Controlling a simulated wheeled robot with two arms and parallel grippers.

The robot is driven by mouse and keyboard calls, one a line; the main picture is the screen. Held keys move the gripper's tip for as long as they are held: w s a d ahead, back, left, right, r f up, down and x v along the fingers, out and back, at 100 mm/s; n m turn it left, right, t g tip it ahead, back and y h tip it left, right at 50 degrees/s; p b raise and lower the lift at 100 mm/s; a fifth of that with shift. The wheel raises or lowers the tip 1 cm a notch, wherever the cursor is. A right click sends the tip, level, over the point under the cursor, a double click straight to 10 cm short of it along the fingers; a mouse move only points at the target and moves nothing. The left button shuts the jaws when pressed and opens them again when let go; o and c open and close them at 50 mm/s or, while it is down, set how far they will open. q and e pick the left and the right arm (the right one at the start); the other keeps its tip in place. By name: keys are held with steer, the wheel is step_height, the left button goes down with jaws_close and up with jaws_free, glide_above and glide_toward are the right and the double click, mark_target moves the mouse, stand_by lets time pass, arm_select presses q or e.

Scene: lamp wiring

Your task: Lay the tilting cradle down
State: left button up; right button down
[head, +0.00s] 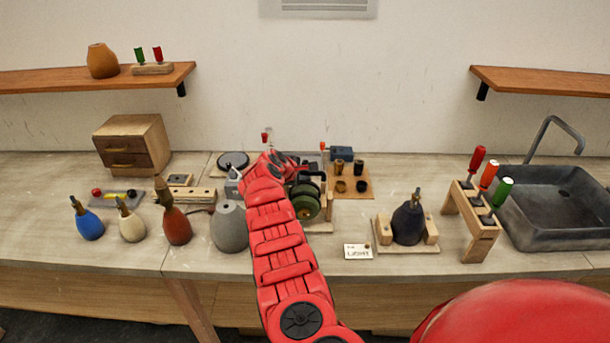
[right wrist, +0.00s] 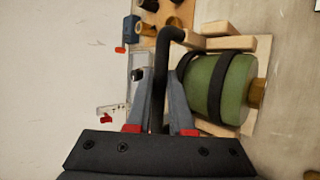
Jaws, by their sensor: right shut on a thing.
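The tilting cradle (right wrist: 217,86) has dark bands around a green lamp body and a bent black handle (right wrist: 168,48). In the right wrist view the green body (right wrist: 234,88) lies over a pale wooden base (right wrist: 262,52), its brass neck pointing right. The green body also shows in the head view (head: 305,202), right of my red arm, with its end facing the front. My right gripper (right wrist: 160,122) is shut on the black handle. Its fingers are mostly hidden in the head view. I cannot tell whether the cradle rests fully down. My left gripper is not in view.
Blue, cream, red and grey lamp bodies stand at the left front. A dark lamp body (head: 408,222) in a wooden holder, a screwdriver rack (head: 480,222) and a sink (head: 560,207) are at right.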

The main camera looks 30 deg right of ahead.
steer(key=shift+w+d+r, duration=0.1)
steer(key=shift+r, duration=0.1)
stand_by(0.3)
steer(key=c, duration=1.1)
jaws_free()
steer(key=o, duration=0.3)
steer(key=shift+f, duration=0.15)
steer(key=shift+a+r, duration=0.25)
steer(key=shift+a, duration=0.2)
steer(key=b+v, duration=0.4)
steer(key=v, duration=1.2)
steer(key=shift+s+r, duration=0.15)
steer(key=shift+s, duration=0.1)
